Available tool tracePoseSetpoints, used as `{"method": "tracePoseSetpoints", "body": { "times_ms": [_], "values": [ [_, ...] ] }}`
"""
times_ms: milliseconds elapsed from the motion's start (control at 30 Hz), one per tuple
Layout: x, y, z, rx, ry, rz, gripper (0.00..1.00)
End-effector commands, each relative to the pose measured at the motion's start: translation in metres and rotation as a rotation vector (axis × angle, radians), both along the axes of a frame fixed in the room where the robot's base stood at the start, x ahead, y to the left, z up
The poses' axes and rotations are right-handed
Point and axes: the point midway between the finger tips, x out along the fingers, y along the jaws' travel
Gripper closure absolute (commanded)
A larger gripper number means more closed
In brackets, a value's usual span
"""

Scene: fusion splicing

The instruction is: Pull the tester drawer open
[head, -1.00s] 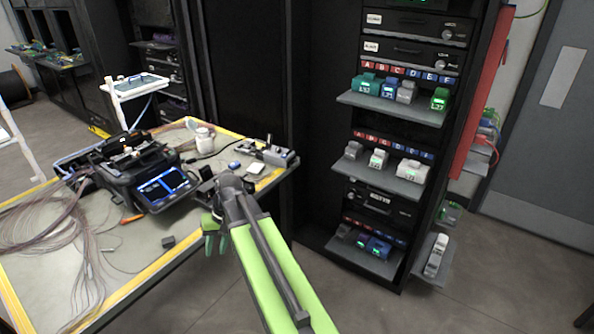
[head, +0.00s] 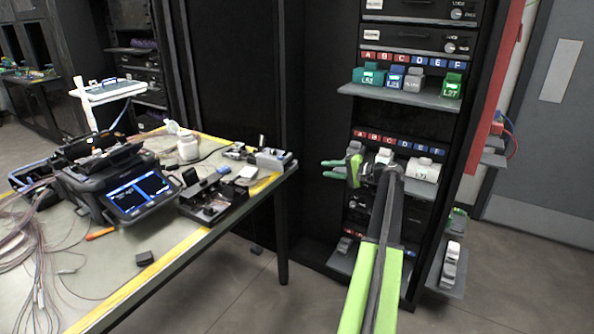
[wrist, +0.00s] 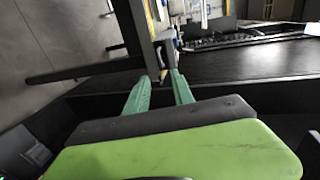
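The rack (head: 345,110) holds black drawer fronts; I cannot tell which is the tester drawer. One drawer front (head: 414,40) with a knob and white label is near the top, shut. A dark unit (head: 415,216) below the middle shelf is partly hidden by my arm. My gripper (head: 326,169) is in front of the rack, near the left end of the middle shelf, its green fingers pointing left. In the wrist view its fingertips (wrist: 162,76) are apart with nothing held between them.
The upper shelf (head: 400,97) and middle shelf (head: 425,188) stick out with small labelled modules. The work table (head: 205,245) with the splicer (head: 125,190) is on the left.

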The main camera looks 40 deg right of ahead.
Motion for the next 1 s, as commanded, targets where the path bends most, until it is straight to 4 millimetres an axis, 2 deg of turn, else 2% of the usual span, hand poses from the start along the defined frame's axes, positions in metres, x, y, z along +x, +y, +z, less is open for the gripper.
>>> {"method": "tracePoseSetpoints", "body": {
  "times_ms": [300, 500, 700, 1000],
  "values": [
    [0.076, 0.017, -0.022, -0.001, 0.001, 0.001, 0.71],
    [0.118, 0.027, -0.031, 0.0, 0.001, 0.0, 0.71],
    [0.14, 0.033, -0.035, -0.001, 0.002, -0.002, 0.71],
    [0.143, 0.034, -0.035, 0.0, 0.002, -0.003, 0.71]
  ]
}}
